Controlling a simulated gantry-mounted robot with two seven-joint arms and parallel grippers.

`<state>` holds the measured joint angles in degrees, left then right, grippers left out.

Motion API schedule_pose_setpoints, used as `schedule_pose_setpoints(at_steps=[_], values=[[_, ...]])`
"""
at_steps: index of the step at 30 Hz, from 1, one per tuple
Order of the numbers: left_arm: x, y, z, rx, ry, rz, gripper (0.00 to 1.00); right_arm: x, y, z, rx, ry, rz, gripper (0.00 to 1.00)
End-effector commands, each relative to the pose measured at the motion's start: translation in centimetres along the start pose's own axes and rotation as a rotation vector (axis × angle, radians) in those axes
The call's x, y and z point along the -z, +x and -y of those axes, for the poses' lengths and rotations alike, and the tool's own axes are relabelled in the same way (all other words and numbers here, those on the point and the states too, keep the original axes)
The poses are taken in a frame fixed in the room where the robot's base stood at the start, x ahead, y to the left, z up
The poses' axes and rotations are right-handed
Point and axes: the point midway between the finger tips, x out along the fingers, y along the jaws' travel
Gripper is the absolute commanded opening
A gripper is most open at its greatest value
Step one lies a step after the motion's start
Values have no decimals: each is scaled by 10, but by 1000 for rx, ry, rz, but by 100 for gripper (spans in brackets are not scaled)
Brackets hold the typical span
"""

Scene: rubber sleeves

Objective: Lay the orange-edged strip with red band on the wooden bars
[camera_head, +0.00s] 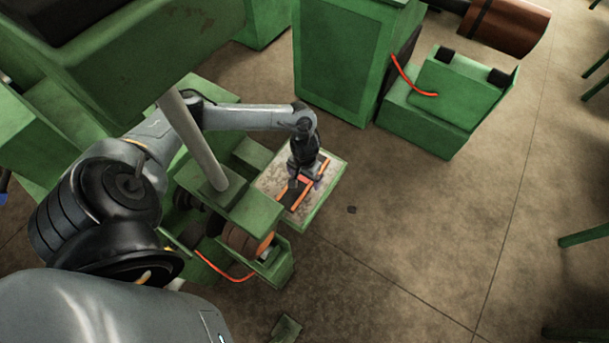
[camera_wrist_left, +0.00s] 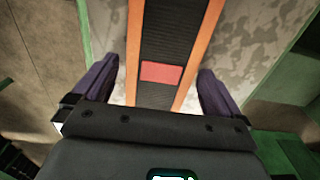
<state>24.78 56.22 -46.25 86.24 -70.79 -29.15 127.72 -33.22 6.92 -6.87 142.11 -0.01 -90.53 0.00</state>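The black strip with orange edges and a red band (camera_wrist_left: 162,72) lies on a pale, mottled surface. In the head view, its orange edge (camera_head: 299,198) shows, with the rest partly hidden by my gripper. My left gripper (camera_head: 305,181) is above the strip. In the left wrist view, its two purple fingers (camera_wrist_left: 158,75) are apart, one on each side of the strip near the red band. A gap shows between each finger and the strip. I cannot make out the wooden bars in either view. My right gripper is not in view.
The strip lies on a green-rimmed table (camera_head: 322,205) beside a green machine with a brown roller (camera_head: 244,240) and a red cable (camera_head: 222,268). A green cabinet (camera_head: 345,60) and a lower green machine (camera_head: 440,100) stand behind. The floor to the right is mostly clear.

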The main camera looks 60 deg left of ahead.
Motion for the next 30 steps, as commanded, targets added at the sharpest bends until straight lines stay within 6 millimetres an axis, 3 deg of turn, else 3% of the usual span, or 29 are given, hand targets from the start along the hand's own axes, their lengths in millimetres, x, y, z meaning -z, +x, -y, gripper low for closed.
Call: schedule_pose_setpoints(at_steps=[11, 30], values=[[0, -9, 0, 0, 1, -1, 99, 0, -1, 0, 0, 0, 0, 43], [1, -113, 0, 0, 1, -3, 99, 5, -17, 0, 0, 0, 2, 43]])
